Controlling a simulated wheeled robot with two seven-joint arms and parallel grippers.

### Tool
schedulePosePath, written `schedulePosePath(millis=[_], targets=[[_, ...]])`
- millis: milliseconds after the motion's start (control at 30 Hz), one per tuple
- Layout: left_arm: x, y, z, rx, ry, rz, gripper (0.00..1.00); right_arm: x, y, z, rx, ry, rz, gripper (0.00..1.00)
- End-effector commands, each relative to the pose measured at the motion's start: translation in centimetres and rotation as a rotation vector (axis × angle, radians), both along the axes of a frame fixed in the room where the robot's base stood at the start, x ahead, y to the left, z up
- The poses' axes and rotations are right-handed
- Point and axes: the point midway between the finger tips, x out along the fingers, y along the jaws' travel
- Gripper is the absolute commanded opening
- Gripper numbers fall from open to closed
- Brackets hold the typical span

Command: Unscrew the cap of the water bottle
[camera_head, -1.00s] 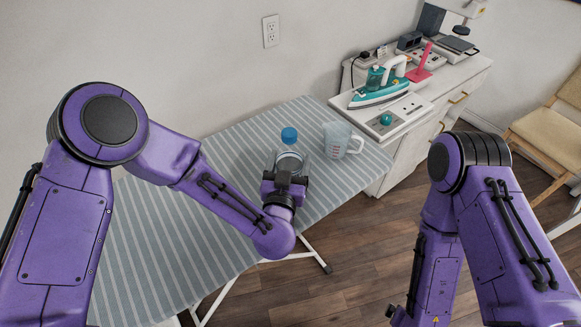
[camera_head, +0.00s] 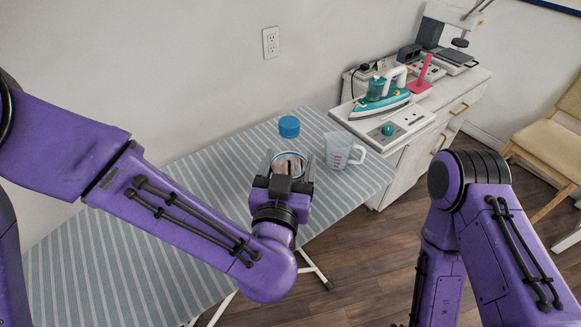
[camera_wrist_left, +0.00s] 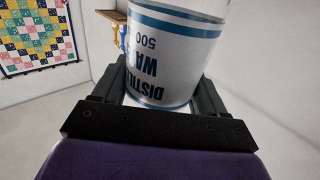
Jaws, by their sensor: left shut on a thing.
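The water bottle (camera_head: 290,165) is clear with a white and blue label and a blue cap (camera_head: 289,126). It appears held upright above the board, with the cap on top. My left gripper (camera_head: 291,172) is shut on the bottle's body, below the cap. In the left wrist view the bottle's label (camera_wrist_left: 172,55) fills the space between the fingers, its lettering upside down. The bottle's lower part is hidden behind my gripper in the head view. My right arm is at the right of the head view, its gripper out of sight.
The striped ironing board (camera_head: 150,235) is mostly bare. A clear measuring cup (camera_head: 342,150) stands on it just right of the bottle. A teal iron (camera_head: 381,98) sits on the white cabinet (camera_head: 405,150) behind. A chair (camera_head: 548,145) is at far right.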

Motion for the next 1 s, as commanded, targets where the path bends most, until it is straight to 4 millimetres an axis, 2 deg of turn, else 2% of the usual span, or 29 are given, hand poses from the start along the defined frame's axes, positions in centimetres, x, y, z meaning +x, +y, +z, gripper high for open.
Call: schedulePosePath(millis=[33,133,167,200,367,767,800,933,1000], targets=[[-1.6,0.0,0.4,0.001,-0.005,-0.004,0.28,0.0,0.0,-0.7,0.000,0.000,0.000,1.00],[-4.4,0.0,1.7,0.001,-0.004,-0.002,0.28,0.0,0.0,-1.0,0.000,0.000,0.000,1.00],[-4.9,0.0,2.6,0.005,-0.002,-0.002,0.28,0.0,0.0,0.3,0.001,0.001,0.000,1.00],[-5.1,-0.1,3.2,0.008,0.002,-0.001,0.28,0.0,0.0,1.8,0.000,0.001,0.000,1.00],[-6.2,0.0,3.2,0.007,0.003,0.001,0.28,0.0,0.0,3.8,0.000,0.000,0.000,1.00],[-6.5,0.0,2.8,0.000,0.001,0.003,0.28,0.0,0.0,4.1,0.000,0.000,0.000,1.00],[-6.5,0.0,2.8,0.000,0.001,0.003,0.59,0.0,0.0,4.1,0.000,0.000,0.000,1.00],[-6.5,0.0,2.8,-0.001,0.001,0.003,0.17,0.0,0.0,4.1,0.000,0.000,0.000,1.00],[-6.5,0.0,2.8,-0.001,0.000,0.003,0.17,0.0,0.0,4.1,0.000,0.000,0.000,1.00]])
